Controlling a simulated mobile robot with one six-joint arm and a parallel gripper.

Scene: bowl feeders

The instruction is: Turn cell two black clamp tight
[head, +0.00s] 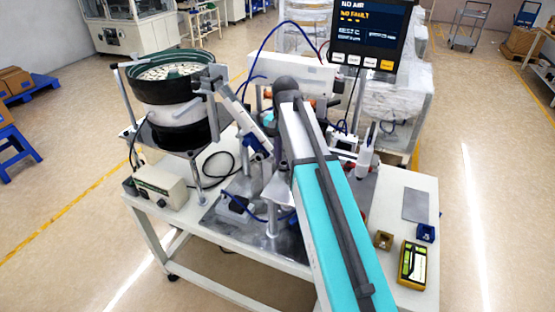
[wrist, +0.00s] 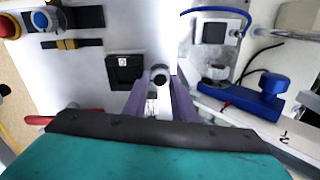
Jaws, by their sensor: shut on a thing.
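In the wrist view, the two purple-grey fingers of my gripper (wrist: 158,92) come up from the bottom middle and are shut on a small dark round part. It looks like the black clamp (wrist: 159,77), with a pale grey rounded piece around its top. The fingers hide its lower part, so how far it is turned cannot be told. A black square block (wrist: 123,73) with a white mark lies just left of the fingertips, apart from them. In the head view, my own arm hides my gripper and the clamp.
A bowl feeder (head: 175,95) stands left on the white bench (head: 410,190). A screen (head: 368,30) stands behind my arm. A yellow meter (head: 413,263) lies front right. In the wrist view, a blue clamp-like part (wrist: 255,98) sits right and a red button (wrist: 9,26) far left.

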